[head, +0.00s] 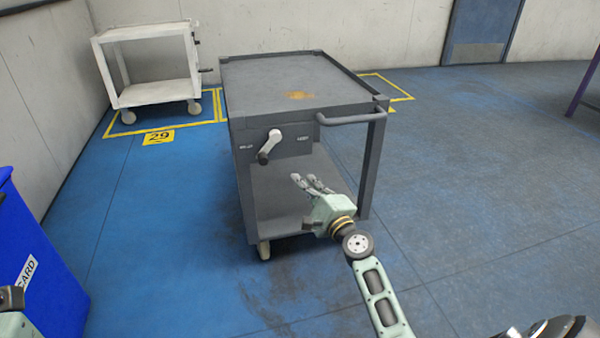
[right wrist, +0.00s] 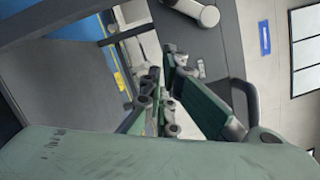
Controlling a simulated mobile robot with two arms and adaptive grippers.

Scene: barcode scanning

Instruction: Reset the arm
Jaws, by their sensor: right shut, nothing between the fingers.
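My right arm reaches in from the lower right of the head view. Its gripper (head: 312,183) is in front of the grey cart's open side, at about the height of the lower shelf and below the crank. The fingers are together and hold nothing. In the right wrist view the fingers (right wrist: 165,92) also show close together. A small dark and green part of my left arm shows at the lower left edge of the head view; its fingers are out of sight.
A white cart (head: 155,92) stands at back left. A blue bin (head: 45,270) is at left. Floor at right is clear.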

